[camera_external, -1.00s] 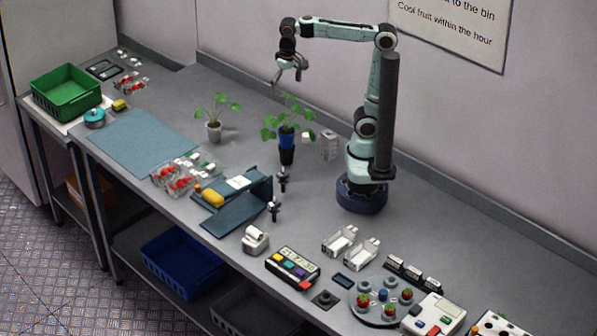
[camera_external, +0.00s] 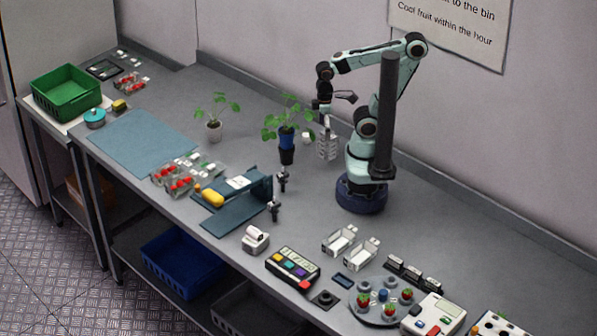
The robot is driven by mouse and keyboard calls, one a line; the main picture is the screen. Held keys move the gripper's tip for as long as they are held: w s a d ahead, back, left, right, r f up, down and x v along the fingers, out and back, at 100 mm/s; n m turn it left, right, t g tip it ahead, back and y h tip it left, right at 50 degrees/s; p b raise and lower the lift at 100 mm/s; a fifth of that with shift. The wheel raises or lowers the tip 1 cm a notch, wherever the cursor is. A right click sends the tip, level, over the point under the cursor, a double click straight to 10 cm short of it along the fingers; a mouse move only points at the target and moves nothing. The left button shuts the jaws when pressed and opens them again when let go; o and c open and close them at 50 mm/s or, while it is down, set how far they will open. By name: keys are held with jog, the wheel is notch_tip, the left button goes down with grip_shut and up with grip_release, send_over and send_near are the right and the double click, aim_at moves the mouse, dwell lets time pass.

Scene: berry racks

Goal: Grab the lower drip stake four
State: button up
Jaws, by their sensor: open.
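No drip stake can be told apart at this size, and no number four is readable. A small pale grey rack-like thing (camera_external: 327,147) stands on the bench just left of my base; I cannot tell what it holds. My gripper (camera_external: 323,115) points down just above it, open and seemingly empty. Its fingertips are small here, and I cannot tell whether they touch anything.
A small white item (camera_external: 307,137) lies between. A blue mat (camera_external: 140,142) lies at the left.

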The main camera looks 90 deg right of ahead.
jog(key=c, duration=0.8)
jog(key=n+t+h, duration=0.1)
jog(key=n+t, duration=0.2)
jog(key=n, duration=0.3)
send_over(284, 181)
jog(key=w+a, duration=0.1)
jog(key=w, duration=0.1)
jog(key=s+x, duration=0.1)
jog(key=x, duration=0.3)
jog(key=f+g, duration=0.1)
jog(key=f, duration=0.3)
jog(key=f+g, duration=0.1)
jog(key=f, duration=0.4)
jog(key=s+d+f+g, duration=0.1)
jog(key=f+g, duration=0.1)
jog(key=f, duration=0.2)
jog(key=shift+s+f+h, duration=0.15)
jog(key=shift+f+h, duration=0.25)
jog(key=f, duration=0.4)
jog(key=shift+s+d+f, duration=0.3)
jog(key=shift+f, duration=0.7)
